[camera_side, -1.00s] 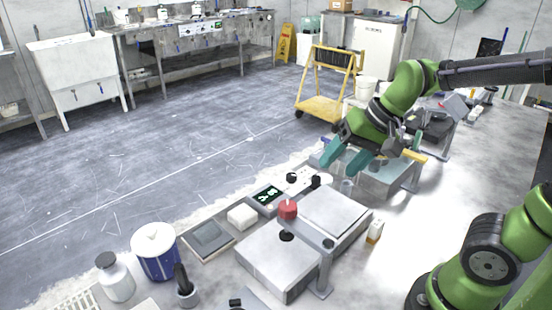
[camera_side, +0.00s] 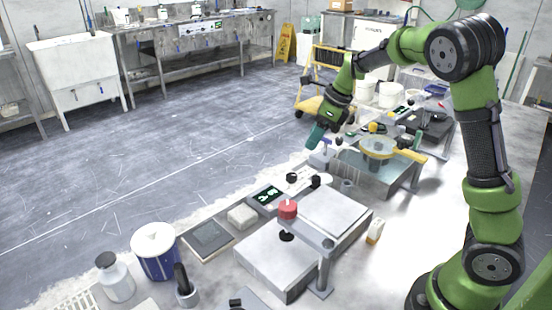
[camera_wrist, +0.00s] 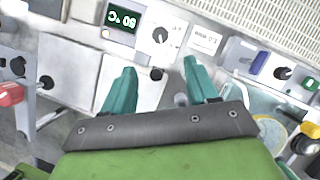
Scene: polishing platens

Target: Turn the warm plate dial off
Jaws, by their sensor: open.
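A black dial (camera_wrist: 160,34) with a pointer mark sits on a white panel in the wrist view, and I take it as the warm plate dial. In the side view the dial (camera_side: 292,178) is beside the display (camera_side: 267,195). My gripper (camera_wrist: 160,70) is open and empty, its teal fingers apart. In the wrist view the dial appears beyond the fingertips, not touching them. In the side view my gripper (camera_side: 316,136) is above and behind the panel.
A red knob (camera_side: 288,208) rises above two pale square-topped units. A blue switch (camera_wrist: 258,62) is right of the fingers. A machine with a yellow ring (camera_side: 378,147) stands behind. Open floor lies left of the bench.

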